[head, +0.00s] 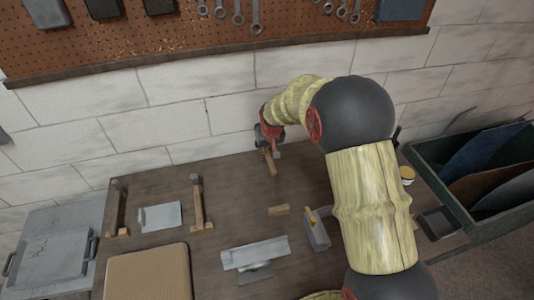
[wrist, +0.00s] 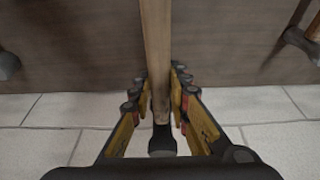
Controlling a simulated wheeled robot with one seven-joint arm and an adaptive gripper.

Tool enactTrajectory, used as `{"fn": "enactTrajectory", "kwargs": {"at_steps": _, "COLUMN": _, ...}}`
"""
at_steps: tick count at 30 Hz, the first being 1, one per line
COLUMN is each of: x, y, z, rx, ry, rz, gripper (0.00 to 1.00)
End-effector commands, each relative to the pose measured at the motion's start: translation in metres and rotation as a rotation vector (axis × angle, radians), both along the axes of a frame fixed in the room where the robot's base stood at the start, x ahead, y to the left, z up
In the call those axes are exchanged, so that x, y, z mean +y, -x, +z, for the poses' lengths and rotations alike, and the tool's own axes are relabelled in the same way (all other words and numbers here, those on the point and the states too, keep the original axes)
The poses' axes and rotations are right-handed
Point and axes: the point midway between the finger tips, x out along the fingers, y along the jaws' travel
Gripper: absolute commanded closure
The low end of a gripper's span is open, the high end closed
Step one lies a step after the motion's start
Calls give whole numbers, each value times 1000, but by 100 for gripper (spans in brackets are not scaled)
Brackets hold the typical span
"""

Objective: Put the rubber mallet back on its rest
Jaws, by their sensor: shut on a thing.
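My gripper (wrist: 160,95) is shut on a tool with a pale wooden handle (wrist: 155,45) and a dark head (wrist: 162,143), which looks like the rubber mallet. The fingers lie on both sides of the handle near the head. In the head view my gripper (head: 270,140) is at the bench's back edge by the wall, partly hidden by my arm, with the handle (head: 271,162) pointing toward the bench front. A small wooden block (head: 278,210) lies bare on the bench in front of it; it may be the rest, but I cannot be sure.
Two hammer-like tools (head: 117,200) (head: 196,195) lie at left, wooden blocks at their near ends. Metal plates (head: 160,217) (head: 255,253), a grey block-shaped tool (head: 316,232) and a tan board (head: 148,272) occupy the bench (head: 235,185). A green bin (head: 440,190) stands at right.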

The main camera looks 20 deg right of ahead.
Motion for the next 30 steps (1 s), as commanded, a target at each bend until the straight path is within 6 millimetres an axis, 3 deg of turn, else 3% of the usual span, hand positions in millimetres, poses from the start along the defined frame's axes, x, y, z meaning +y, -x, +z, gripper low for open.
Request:
{"fn": "enactTrajectory", "kwargs": {"at_steps": 8, "x": 0, "y": 0, "z": -10, "rx": -2, "ry": 1, "rz": 0, "gripper": 100}}
{"fn": "enactTrajectory", "kwargs": {"at_steps": 24, "x": 0, "y": 0, "z": -63, "rx": -2, "ry": 1, "rz": 0, "gripper": 100}}
{"fn": "enactTrajectory", "kwargs": {"at_steps": 30, "x": 0, "y": -1, "z": -69, "rx": -3, "ry": 1, "rz": 0, "gripper": 100}}
